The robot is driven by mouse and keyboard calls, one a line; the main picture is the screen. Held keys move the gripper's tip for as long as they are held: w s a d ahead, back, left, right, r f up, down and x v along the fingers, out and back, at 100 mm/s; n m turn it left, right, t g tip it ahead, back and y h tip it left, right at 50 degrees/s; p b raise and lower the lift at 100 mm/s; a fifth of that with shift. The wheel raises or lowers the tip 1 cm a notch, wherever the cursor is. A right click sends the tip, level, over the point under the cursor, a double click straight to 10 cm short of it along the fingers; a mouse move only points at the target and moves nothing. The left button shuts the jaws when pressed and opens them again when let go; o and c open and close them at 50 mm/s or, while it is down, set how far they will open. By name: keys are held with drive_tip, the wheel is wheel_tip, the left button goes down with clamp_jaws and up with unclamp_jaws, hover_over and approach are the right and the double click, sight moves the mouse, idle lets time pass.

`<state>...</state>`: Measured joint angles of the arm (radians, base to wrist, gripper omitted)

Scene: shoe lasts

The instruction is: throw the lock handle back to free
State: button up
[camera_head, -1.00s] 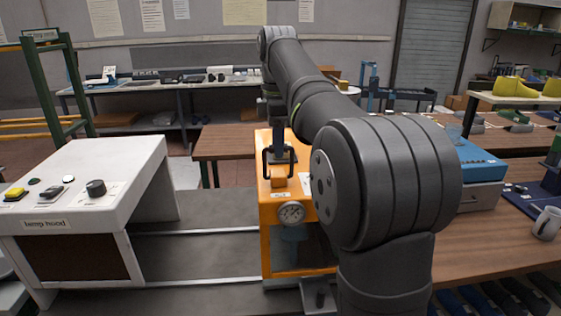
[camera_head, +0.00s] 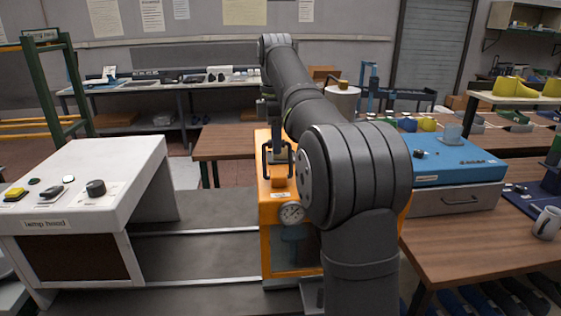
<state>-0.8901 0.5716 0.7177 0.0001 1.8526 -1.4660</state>
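An orange machine (camera_head: 272,240) with a round gauge (camera_head: 292,213) on its front stands in the middle of the view. My gripper (camera_head: 278,155) points down just behind or at the handle. My forearm and elbow hide the machine's right side.
A blue-topped box (camera_head: 455,165) and a white mug (camera_head: 547,222) are on the brown table (camera_head: 440,245) at right. Metal rails (camera_head: 195,283) run between the cabinet and machine.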

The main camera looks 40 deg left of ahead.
drive_tip(key=shift+s+d, duration=0.1)
idle(0.5)
drive_tip(key=shift+s+d, duration=0.2)
drive_tip(key=shift+d, duration=0.05)
drive_tip(key=shift+o, duration=0.4)
